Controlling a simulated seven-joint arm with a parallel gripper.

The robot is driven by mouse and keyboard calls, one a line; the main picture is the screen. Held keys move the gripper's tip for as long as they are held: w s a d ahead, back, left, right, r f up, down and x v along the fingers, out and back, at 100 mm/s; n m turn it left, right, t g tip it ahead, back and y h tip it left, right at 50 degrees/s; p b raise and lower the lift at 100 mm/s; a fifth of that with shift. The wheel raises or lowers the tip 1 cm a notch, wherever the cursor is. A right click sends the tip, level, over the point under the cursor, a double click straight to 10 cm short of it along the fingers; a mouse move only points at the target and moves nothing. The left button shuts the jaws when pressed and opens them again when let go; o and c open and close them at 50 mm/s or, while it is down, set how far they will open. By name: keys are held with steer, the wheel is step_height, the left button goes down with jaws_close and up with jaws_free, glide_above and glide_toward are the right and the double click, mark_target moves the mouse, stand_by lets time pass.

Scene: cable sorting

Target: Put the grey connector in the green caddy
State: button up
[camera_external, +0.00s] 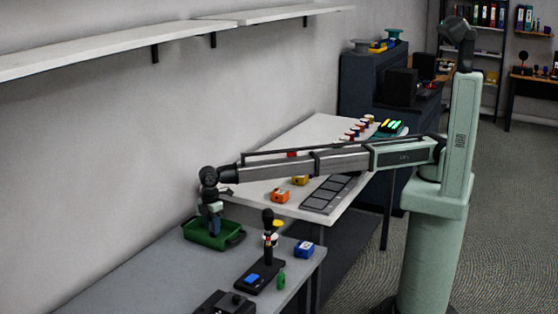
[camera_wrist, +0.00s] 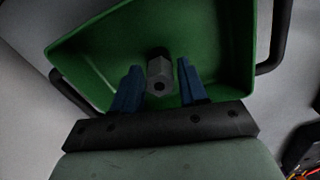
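The green caddy (camera_external: 200,239) stands at the back of the near grey table, against the wall. Its wall also shows in the wrist view (camera_wrist: 235,45). My gripper (camera_external: 212,231) points down into the caddy. In the wrist view its two blue fingers (camera_wrist: 160,88) flank the grey connector (camera_wrist: 160,72), a short hexagonal piece with a dark hole in its end.
A black stand (camera_external: 268,240) with a yellow piece, a blue connector (camera_external: 304,249) and a green piece (camera_external: 281,281) are right of the caddy. Orange (camera_external: 280,195) and yellow (camera_external: 299,180) blocks sit on the white table. Shelves (camera_external: 105,43) overhang the wall.

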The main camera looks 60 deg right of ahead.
steer(key=shift+o, duration=1)
steer(key=shift+r, duration=0.15)
step_height(320, 180, up, 12)
